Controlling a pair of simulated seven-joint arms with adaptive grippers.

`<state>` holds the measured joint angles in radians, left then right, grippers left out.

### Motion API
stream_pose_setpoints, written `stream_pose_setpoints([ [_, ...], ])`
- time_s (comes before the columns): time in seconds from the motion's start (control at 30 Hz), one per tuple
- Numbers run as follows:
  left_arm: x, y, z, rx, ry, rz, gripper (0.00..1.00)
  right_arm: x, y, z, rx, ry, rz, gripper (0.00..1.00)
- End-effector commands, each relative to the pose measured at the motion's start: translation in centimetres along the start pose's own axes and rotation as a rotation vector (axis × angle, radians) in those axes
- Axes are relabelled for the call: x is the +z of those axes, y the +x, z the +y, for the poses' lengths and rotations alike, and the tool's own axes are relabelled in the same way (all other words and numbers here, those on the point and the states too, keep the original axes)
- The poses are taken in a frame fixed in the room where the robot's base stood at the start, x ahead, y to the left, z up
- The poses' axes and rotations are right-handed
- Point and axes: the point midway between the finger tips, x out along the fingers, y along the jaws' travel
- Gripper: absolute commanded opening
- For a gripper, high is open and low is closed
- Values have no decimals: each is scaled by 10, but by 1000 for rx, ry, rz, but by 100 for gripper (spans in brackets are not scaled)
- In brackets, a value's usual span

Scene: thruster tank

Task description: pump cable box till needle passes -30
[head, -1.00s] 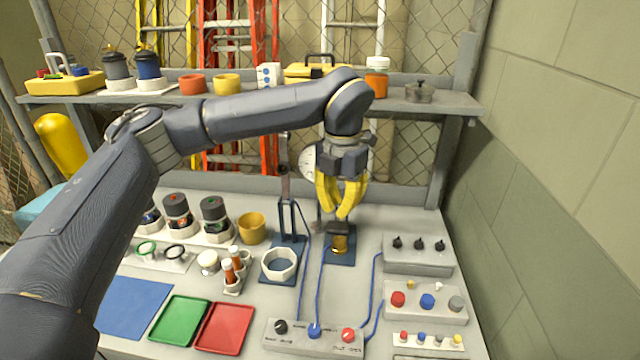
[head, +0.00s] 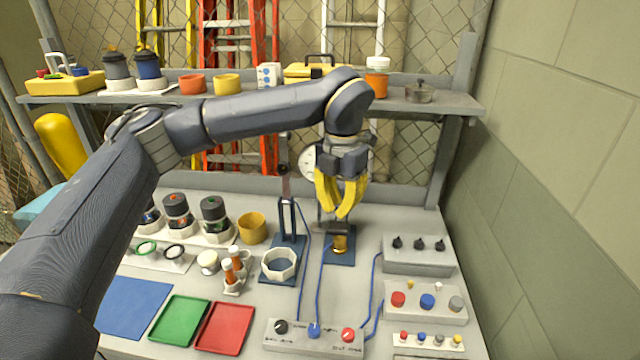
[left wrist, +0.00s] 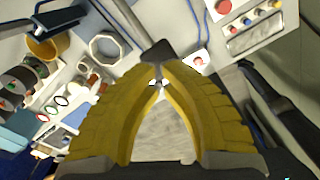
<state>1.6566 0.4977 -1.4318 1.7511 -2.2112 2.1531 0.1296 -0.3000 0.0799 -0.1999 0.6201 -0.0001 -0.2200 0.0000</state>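A brass-coloured pump (head: 341,243) with a black top (head: 332,228) stands on a blue plate at the back of the bench. My left gripper (head: 344,214) points down just above the black top, its yellow fingertips close together. In the left wrist view the fingertips (left wrist: 159,82) nearly meet, with a dark part (left wrist: 158,54) just beyond them; I cannot tell whether they touch it. A white round gauge (head: 308,162) is partly hidden behind the gripper, and its needle cannot be read. A grey box (head: 314,338) with knobs and blue cables sits at the front. My right gripper is not in view.
An upright lever stand (head: 289,222) and a white octagonal ring (head: 279,264) stand left of the pump. Grey control boxes (head: 418,262) are to its right. Green (head: 180,320) and red (head: 224,328) trays lie at the front left. A loaded shelf (head: 440,101) runs behind.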

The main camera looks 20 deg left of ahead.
Motion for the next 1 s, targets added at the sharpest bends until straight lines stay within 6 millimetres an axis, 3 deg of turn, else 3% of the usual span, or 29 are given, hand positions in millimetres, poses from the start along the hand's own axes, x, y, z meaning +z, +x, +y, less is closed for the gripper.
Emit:
stream_pose_setpoints([
  [0.17, 0, 6, 0, 0, 0, 1, 0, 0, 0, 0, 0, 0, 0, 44],
  [1.0, 0, 83, 0, 0, 0, 1, 0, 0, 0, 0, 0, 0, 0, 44],
])
